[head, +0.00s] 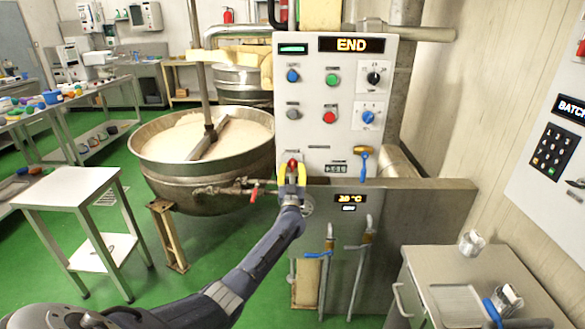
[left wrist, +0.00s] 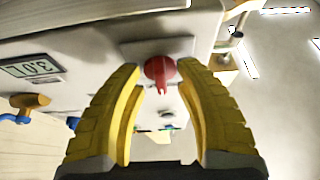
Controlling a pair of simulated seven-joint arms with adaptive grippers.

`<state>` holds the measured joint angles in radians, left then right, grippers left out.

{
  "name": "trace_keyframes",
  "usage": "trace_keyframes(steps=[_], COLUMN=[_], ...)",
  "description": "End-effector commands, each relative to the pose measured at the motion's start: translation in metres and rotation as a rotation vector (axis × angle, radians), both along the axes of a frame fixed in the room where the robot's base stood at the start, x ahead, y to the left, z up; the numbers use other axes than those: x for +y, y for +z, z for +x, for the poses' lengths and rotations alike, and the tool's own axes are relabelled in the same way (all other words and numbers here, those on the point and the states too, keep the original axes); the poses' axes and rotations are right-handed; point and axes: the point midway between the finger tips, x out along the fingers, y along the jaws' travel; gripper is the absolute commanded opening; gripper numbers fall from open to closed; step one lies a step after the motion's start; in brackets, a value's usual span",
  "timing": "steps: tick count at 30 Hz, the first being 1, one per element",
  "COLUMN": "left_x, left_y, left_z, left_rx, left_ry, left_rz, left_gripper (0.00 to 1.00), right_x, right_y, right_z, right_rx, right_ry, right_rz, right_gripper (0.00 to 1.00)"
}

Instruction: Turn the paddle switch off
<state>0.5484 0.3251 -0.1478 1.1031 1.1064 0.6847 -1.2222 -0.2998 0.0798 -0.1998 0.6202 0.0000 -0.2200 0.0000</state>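A red switch (head: 292,163) with a short handle sits low on the left of the white control panel (head: 310,135); I take it for the paddle switch, though no label is legible. In the left wrist view the red switch (left wrist: 160,72) shows a round body and a narrow tab. My left gripper (head: 292,174) is at the panel with its yellow fingers open. The fingertips (left wrist: 159,75) stand on either side of the switch, very close; I cannot tell whether they touch it. My right gripper is not in view.
A yellow-and-blue handle (head: 363,158) is on the panel, right of my gripper. Several buttons and knobs sit above, under a display (head: 350,44) reading END. A large kettle (head: 170,178) stands left. A metal cart (head: 430,270) is lower right.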

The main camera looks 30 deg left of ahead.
Motion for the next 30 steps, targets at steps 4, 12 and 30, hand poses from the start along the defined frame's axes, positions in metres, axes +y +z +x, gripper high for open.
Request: trace_keyframes(steps=[4, 12, 30], left_x=[0.0044, 0.0061, 0.006], left_y=[0.0034, 0.0049, 0.0048], left_z=[0.0064, 0.0092, 0.0089], left_rx=[0.0, 0.0, 0.0], left_ry=[0.001, 0.001, 0.001], left_rz=[0.0, 0.0, 0.0], left_gripper=[0.34, 0.34, 0.0], right_x=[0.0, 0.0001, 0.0], right_y=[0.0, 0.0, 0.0], right_z=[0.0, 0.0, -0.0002], right_rx=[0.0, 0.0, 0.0], right_ry=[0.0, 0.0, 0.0], right_rz=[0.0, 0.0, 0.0], right_gripper=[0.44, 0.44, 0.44])
